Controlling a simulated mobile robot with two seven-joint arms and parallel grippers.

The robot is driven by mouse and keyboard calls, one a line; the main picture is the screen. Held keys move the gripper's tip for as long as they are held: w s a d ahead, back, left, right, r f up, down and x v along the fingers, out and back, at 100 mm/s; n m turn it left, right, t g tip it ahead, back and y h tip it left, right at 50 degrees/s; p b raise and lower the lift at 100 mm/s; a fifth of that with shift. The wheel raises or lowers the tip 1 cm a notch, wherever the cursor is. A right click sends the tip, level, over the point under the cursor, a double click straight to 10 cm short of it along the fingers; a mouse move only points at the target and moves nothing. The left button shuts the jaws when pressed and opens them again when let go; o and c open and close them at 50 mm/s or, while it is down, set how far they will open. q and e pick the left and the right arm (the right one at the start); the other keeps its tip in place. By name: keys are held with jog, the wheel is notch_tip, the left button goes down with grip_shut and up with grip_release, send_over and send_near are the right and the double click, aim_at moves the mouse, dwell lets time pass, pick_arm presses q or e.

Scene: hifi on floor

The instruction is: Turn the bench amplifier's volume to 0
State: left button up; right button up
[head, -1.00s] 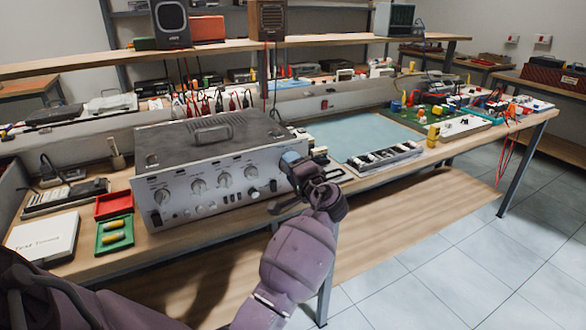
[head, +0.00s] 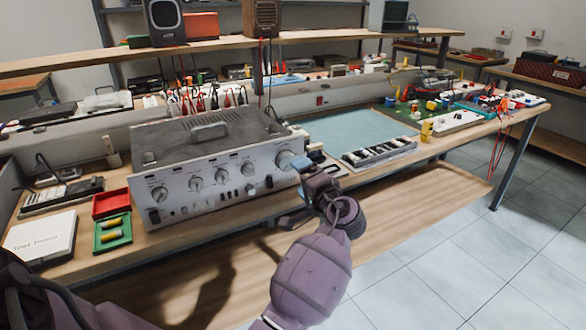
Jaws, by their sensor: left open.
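The bench amplifier (head: 215,172) is a grey box with a silver front panel and a dark top with a handle. It stands on the wooden workbench, left of centre. Its front carries several small round knobs and one larger knob (head: 284,160) at the upper right, which I take for the volume knob. Its pointer and scale are too small to read. My left gripper (head: 295,192) is open and empty, just in front of the panel's right end. My right gripper is out of view.
Red and green trays (head: 113,235) and a white box (head: 40,238) are left of the amplifier. A blue mat (head: 350,132) and a black-and-white strip device (head: 379,152) are to its right. A shelf (head: 200,52) with speakers runs above. The floor in front is clear.

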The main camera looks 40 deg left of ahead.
pick_arm(q)
jog(key=v, duration=0.3)
jog(key=shift+s+d, duration=0.1)
jog(key=shift+d, duration=0.15)
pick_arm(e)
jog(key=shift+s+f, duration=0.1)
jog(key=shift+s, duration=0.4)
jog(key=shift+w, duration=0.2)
